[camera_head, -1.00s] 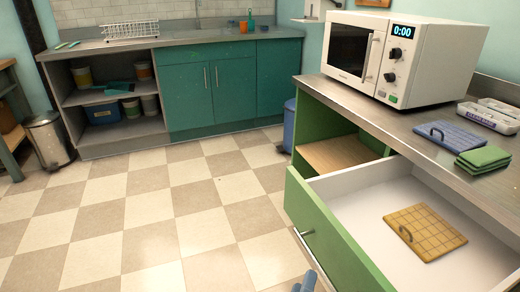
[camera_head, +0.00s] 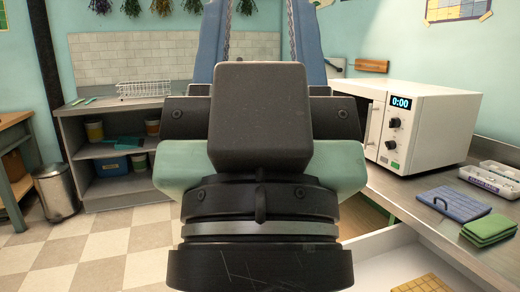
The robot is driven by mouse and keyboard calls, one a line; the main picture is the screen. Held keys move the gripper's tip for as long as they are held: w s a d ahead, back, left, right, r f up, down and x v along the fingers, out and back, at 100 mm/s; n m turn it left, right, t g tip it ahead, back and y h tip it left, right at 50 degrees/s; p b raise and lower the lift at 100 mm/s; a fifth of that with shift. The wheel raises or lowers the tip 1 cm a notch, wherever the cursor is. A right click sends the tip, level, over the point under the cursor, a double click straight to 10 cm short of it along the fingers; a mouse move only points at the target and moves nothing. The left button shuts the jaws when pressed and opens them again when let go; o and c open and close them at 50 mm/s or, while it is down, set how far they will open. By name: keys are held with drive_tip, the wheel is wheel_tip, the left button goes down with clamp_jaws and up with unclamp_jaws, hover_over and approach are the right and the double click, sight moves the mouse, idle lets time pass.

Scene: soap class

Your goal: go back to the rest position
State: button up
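My gripper (camera_head: 259,28) stands large in the middle of the head view, pointing up and away from the camera. Its two blue fingers are spread wide, with tiled wall showing between them, and it holds nothing I can see. The upper ends of the fingers reach the top edge of the picture. My gripper body and wrist hide the middle of the room, including most of the teal cabinets and part of the open drawer.
The open drawer (camera_head: 372,268) holds a yellow pot holder (camera_head: 428,284). A metal bin (camera_head: 56,192) stands left; tiled floor there is clear.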

wheel_tip(320, 180, up, 27)
drive_tip(key=p, duration=2.5)
drive_tip(key=shift+f, duration=0.15)
